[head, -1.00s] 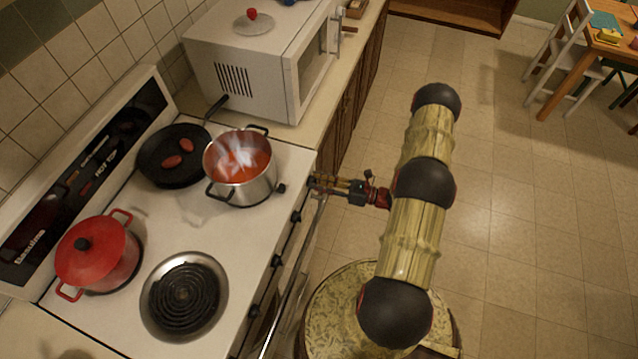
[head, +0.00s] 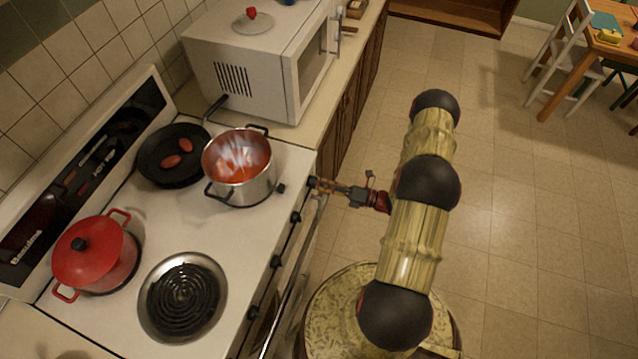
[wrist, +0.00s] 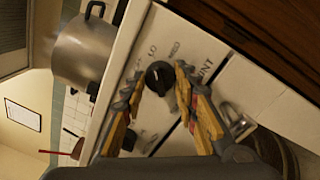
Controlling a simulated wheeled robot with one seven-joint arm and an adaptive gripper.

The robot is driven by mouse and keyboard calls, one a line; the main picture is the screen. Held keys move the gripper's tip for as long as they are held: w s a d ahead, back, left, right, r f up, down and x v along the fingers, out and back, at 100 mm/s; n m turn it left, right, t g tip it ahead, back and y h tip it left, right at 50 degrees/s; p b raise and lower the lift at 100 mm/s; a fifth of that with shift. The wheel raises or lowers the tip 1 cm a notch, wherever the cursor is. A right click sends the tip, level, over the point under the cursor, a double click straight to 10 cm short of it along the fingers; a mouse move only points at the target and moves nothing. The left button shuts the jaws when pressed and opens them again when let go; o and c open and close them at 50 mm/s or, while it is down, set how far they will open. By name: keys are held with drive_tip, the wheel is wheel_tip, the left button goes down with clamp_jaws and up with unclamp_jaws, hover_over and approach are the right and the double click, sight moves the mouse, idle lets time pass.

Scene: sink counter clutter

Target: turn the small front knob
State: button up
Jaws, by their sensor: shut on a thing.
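The small front knob (wrist: 159,77) is black and round, on the white front panel of the stove, with printed lettering around it in the wrist view. My gripper (wrist: 160,84) has its two yellow-brown fingers on either side of the knob and is shut on it. In the head view my gripper (head: 316,183) reaches the stove's front at its far right corner. There its fingers mostly hide the knob, and its pointer angle is hard to read.
Several other black knobs (head: 296,217) line the stove front, above a long oven handle (head: 292,285). A steel pot (head: 240,180) of red food stands close behind my gripper. A red lidded pot (head: 92,256) and a pan (head: 160,170) are farther off. Floor to the right is open.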

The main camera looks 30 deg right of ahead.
idle(0.4)
drive_tip(key=o, duration=1.2)
drive_tip(key=shift+c, duration=0.2)
drive_tip(key=v, duration=1.2)
drive_tip(key=shift+f, duration=0.15)
